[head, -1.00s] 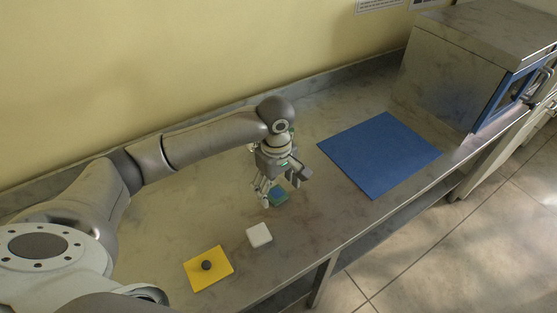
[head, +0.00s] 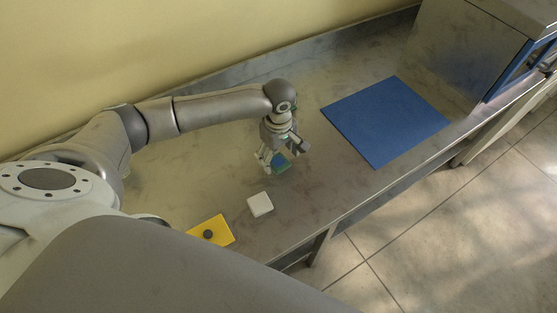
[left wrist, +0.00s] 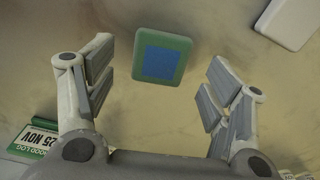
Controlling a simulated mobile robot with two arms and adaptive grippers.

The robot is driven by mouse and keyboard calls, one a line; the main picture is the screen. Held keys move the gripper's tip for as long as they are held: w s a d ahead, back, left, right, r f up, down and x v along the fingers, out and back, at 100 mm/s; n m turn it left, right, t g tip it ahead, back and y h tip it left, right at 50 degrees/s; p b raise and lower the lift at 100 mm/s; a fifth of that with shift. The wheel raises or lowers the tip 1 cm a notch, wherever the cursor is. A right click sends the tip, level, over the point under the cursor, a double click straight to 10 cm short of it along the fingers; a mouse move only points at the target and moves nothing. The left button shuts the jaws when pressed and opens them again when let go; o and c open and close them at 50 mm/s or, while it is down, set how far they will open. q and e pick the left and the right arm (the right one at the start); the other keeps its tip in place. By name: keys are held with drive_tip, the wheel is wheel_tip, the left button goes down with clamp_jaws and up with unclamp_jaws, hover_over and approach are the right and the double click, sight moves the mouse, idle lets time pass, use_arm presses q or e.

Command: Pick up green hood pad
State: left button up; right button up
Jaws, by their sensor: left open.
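The green hood pad (head: 283,164), a small green square with a blue square on top, lies on the metal bench below my left gripper (head: 284,155). In the head view the fingers partly cover it. In the left wrist view the pad (left wrist: 162,56) shows whole, in the gap between the two open fingers of my left gripper (left wrist: 160,78) and toward their tip side. Neither finger touches it there. The left gripper is open and empty. My right gripper is not in view.
A white block (head: 260,204) lies just in front of the pad. A yellow pad (head: 222,230) with a black knob (head: 208,234) is nearer. A large blue mat (head: 385,120) lies to the right, before a metal cabinet (head: 465,50). A green-edged label (left wrist: 38,138) shows at lower left.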

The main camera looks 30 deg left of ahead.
use_arm(q)
drive_tip(key=shift+f, duration=1.1)
drive_tip(key=c, duration=0.9)
drive_tip(key=shift+r, duration=0.1)
